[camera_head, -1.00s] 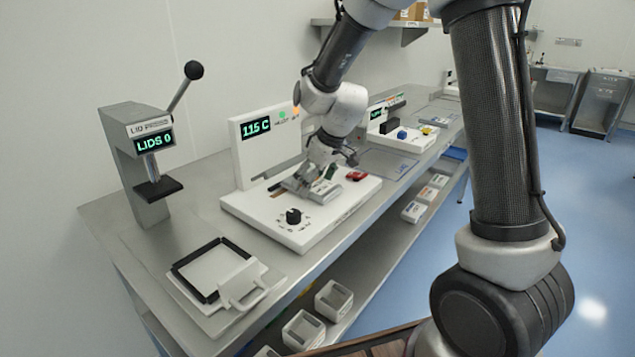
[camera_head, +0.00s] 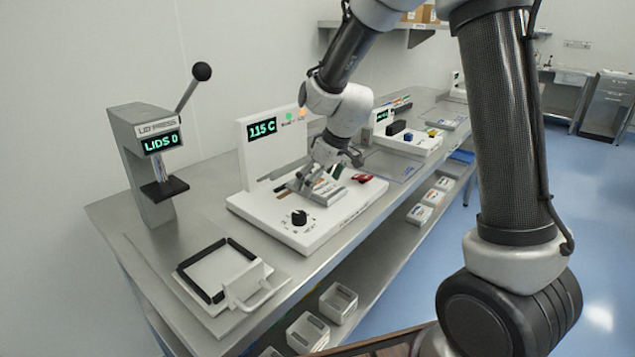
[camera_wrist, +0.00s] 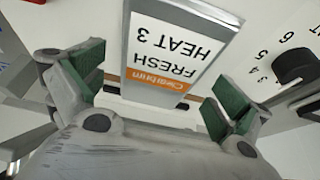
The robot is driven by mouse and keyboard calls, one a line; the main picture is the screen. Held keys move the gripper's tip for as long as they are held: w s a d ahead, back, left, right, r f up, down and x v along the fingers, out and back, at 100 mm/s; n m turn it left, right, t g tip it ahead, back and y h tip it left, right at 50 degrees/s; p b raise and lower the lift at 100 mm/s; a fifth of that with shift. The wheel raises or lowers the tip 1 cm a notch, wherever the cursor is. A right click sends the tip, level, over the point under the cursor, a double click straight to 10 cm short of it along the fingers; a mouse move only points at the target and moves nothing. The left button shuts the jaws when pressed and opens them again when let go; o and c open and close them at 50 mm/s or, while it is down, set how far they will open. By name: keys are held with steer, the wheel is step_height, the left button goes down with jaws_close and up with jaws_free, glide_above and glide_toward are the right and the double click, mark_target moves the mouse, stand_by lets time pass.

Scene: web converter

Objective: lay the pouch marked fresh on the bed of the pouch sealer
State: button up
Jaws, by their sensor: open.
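The pouch marked FRESH, HEAT 3 (camera_wrist: 178,50) shows upside down in the wrist view, grey with a white and orange label. It lies on or just over the white bed of the pouch sealer (camera_head: 262,219); whether it touches is hard to tell. In the head view the grey pouch (camera_head: 328,198) is partly hidden by my gripper (camera_head: 320,182). In the wrist view my gripper (camera_wrist: 152,88) is open, its green pads on either side of the pouch's near end, with gaps visible.
The sealer has a black dial (camera_head: 299,217) and a 115 C display (camera_head: 262,128). A red object (camera_head: 362,178) lies on its right side. A lid press (camera_head: 150,150) and a black-framed tray (camera_head: 217,270) stand to the left. Bins sit on the lower shelf.

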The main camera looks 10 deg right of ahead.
steer(key=v, duration=1.1)
steer(key=s+d+r+m+h, duration=0.1)
steer(key=s+d+m, duration=0.1)
steer(key=s+d, duration=0.3)
steer(key=s+d+r+m+h, duration=0.1)
steer(key=s+d, duration=0.4)
steer(key=s, duration=0.7)
steer(key=s+d+r+m, duration=0.3)
steer(key=s+d+m, duration=0.1)
steer(key=s, duration=0.5)
steer(key=shift+s+d+t+h, duration=0.2)
steer(key=shift+d+t+h, duration=0.1)
steer(key=shift+d+h, duration=0.1)
